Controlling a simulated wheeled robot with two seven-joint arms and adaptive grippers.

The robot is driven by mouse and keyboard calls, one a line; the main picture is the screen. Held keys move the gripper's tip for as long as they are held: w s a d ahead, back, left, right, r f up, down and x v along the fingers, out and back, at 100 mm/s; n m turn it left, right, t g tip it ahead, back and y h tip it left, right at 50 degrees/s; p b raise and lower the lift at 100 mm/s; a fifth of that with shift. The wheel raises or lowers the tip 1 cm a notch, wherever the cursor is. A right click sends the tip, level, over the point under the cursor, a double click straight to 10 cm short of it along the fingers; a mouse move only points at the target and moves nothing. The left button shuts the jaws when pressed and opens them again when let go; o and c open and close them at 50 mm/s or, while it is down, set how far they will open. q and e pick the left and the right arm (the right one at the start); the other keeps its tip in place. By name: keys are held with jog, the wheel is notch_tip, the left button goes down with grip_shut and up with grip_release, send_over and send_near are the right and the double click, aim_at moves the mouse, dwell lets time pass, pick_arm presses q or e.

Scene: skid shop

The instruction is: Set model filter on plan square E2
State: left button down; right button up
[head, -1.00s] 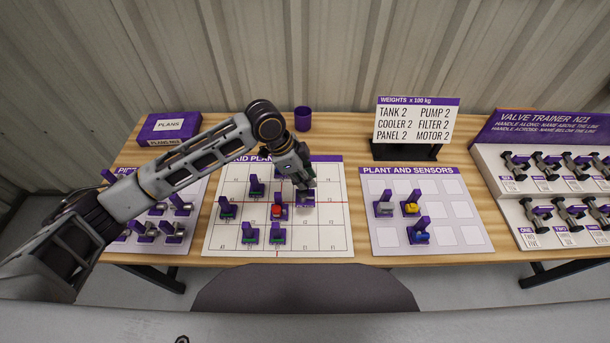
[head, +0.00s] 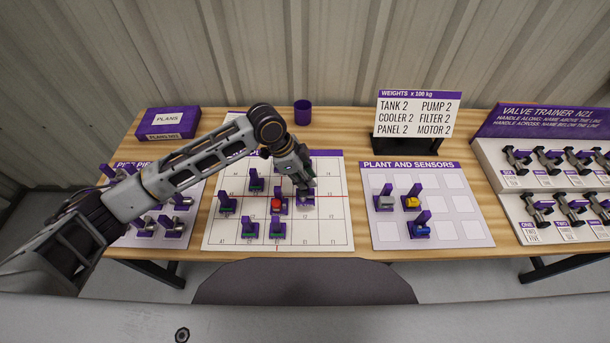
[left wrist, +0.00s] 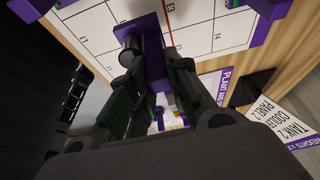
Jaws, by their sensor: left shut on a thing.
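The plan board (head: 335,225) is a white grid with red centre lines, lying on the wooden table. My left gripper (head: 304,187) reaches down over its right-centre part. It is shut on a purple model, taken as the model filter (head: 306,200), close to the red cross line. In the left wrist view the model (left wrist: 151,45) has a purple base and a dark round part, between and beyond the fingers (left wrist: 158,80). The gripper hides part of the model and the square under it. I cannot tell whether its base touches the board. My right gripper is not in view.
Several purple-based models stand on the board, including a red-topped one (head: 276,206) just left of the gripper. The plant and sensors board (head: 460,235) is to the right, with three models. A weights sign (head: 417,118), a purple cup (head: 303,112) and a valve trainer (head: 550,125) stand behind and right.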

pick_arm(q)
jog(key=shift+f, duration=0.55)
jog(key=shift+f, duration=0.5)
jog(key=shift+f, duration=1.1)
jog(key=shift+f, duration=0.2)
dwell(0.3)
jog(key=shift+f, duration=0.7)
dwell(1.6)
jog(key=c, duration=1.3)
grip_release()
jog(key=shift+o, duration=0.2)
